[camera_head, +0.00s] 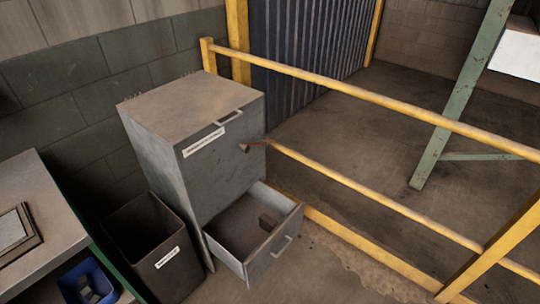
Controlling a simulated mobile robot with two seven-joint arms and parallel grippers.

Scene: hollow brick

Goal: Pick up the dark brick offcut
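The drawer is pulled out toward the lower right. Neither of my grippers shows in the head view.
A dark open bin (157,250) stands left of the cabinet. A bench (60,222) at the far left has a blue tray (84,277) beneath its top. A yellow railing (370,188) runs along the cabinet's right side. Some bare floor shows before the drawer.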

